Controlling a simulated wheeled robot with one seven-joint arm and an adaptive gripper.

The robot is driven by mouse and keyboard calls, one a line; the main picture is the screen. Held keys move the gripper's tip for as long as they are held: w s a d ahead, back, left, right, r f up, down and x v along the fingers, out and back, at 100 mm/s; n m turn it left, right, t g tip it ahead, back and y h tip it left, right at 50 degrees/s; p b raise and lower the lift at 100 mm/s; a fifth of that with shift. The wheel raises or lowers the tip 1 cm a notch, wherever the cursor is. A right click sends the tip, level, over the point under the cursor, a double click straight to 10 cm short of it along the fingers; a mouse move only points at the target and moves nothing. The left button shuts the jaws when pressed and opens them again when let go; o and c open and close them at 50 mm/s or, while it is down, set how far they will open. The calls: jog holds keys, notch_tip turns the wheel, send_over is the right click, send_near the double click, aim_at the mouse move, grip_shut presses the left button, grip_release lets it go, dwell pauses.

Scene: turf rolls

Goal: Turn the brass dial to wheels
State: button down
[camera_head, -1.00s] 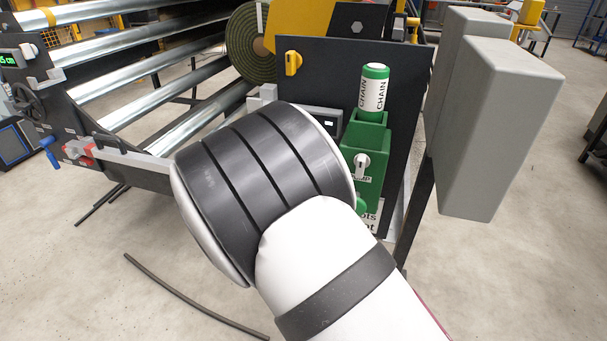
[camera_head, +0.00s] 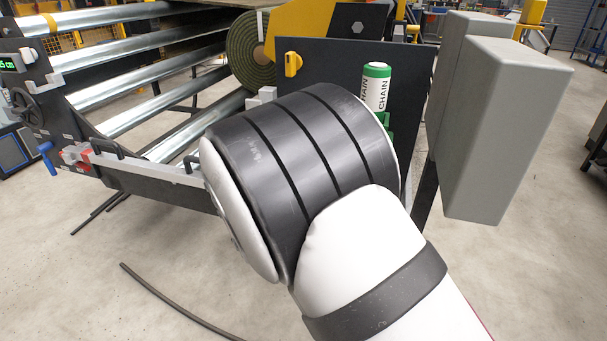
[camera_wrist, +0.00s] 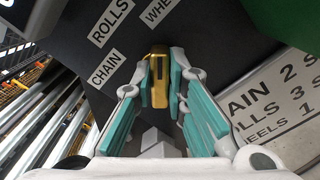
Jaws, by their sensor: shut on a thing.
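In the wrist view the brass dial (camera_wrist: 160,80) is a narrow yellow bar on a dark panel. White labels CHAIN (camera_wrist: 107,68), ROLLS (camera_wrist: 110,21) and one starting WHE (camera_wrist: 158,10) stand around it. The dial's upper end in the picture lies toward the WHE label; I cannot tell which end is its pointer. My gripper (camera_wrist: 160,76), with teal pads, is shut on the dial, one finger on each side. In the head view my arm hides the dial and gripper.
The dark panel (camera_head: 330,65) carries a yellow knob (camera_head: 292,65). A green-and-white CHAIN canister (camera_head: 376,88) stands beside my arm. Grey boxes (camera_head: 505,130) are close on the right. Metal rollers (camera_head: 140,75) and a turf roll (camera_head: 250,55) are at the left.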

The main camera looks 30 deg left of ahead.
jog(key=c, duration=1.6)
grip_release()
jog(key=v, duration=1.2)
